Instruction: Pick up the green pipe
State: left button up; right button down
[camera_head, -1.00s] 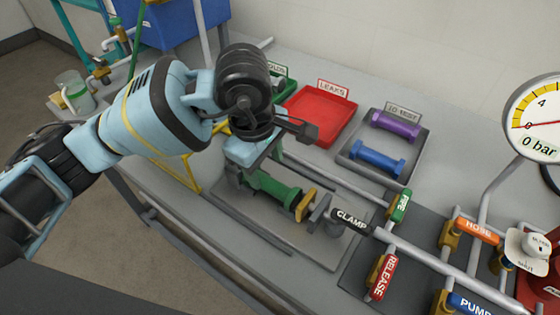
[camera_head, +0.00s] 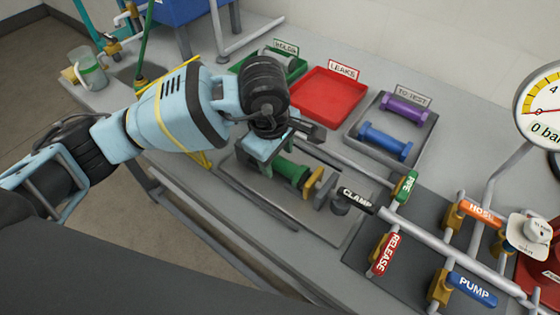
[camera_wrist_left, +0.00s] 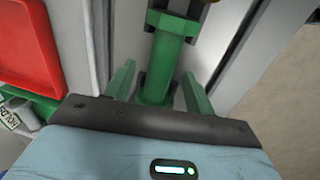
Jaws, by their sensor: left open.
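The green pipe (camera_head: 290,171) is a flanged spool lying in the grey clamp station on the bench, left of the black CLAMP handle (camera_head: 357,200). Its left part is hidden behind my left gripper (camera_head: 266,158) in the head view. In the left wrist view the green pipe (camera_wrist_left: 160,65) runs between the two fingers of my open left gripper (camera_wrist_left: 158,88), with one finger on each side. I cannot tell whether either finger touches it. My right gripper is not in view.
Behind are a red LEAKS tray (camera_head: 328,99), a green tray (camera_head: 293,71) and a grey TO TEST tray (camera_head: 424,134) holding a purple pipe (camera_head: 407,108) and a blue pipe (camera_head: 385,141). Valve handles, including RELEASE (camera_head: 385,255), and a gauge (camera_head: 545,105) stand at right.

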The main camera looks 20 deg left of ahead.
aim_at(278, 159)
pick_arm(q)
jog(key=shift+w+f, duration=0.1)
jog(key=shift+f, duration=0.65)
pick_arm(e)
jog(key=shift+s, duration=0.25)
pick_arm(q)
jog(key=shift+c, duration=0.2)
grip_shut()
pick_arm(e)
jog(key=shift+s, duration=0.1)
pick_arm(q)
jog(key=shift+r, duration=0.1)
notch_tip(278, 159, up, 10)
jog(key=shift+f, duration=0.1)
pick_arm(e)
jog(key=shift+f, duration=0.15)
